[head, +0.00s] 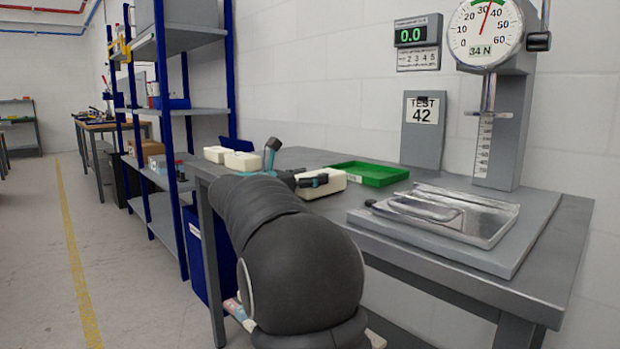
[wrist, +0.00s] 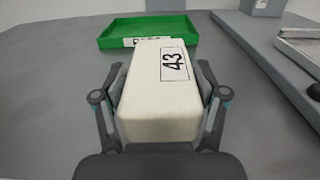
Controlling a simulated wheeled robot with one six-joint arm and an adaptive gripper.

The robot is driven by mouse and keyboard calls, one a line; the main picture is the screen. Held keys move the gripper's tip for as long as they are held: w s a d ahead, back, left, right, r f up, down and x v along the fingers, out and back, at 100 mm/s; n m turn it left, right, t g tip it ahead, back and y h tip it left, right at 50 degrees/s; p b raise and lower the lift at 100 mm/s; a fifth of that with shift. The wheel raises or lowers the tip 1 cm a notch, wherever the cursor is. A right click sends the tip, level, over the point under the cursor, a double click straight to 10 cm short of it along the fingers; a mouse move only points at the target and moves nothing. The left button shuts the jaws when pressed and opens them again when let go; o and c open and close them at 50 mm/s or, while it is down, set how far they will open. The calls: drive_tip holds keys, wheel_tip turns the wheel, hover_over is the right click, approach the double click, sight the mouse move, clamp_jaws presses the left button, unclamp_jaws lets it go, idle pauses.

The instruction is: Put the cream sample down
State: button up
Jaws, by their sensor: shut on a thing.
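The cream sample (wrist: 150,98) is a pale block with a label reading 43, seen large in the wrist view. My gripper (wrist: 160,95) is shut on it, with one finger at each side. In the head view the cream sample (head: 328,183) shows at the end of my arm, over the grey table near the green tray. My gripper (head: 298,178) is partly hidden there behind my own arm. I cannot tell whether the sample touches the table.
The green tray (head: 368,180) with a white label lies just beyond the sample. A press with a round dial (head: 486,32) and a flat metal plate (head: 440,212) stands to the right. More cream blocks (head: 243,161) lie at the table's left back. A TEST 42 sign (head: 424,110) stands behind.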

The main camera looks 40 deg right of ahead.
drive_tip(key=shift+f, duration=0.2)
drive_tip(key=o, duration=0.8)
drive_tip(key=shift+r, duration=0.2)
drive_tip(key=shift+a, duration=0.25)
drive_tip(key=a, duration=0.7)
drive_tip(key=s+a, duration=0.1)
drive_tip(key=a, duration=0.3)
drive_tip(key=shift+a, duration=0.25)
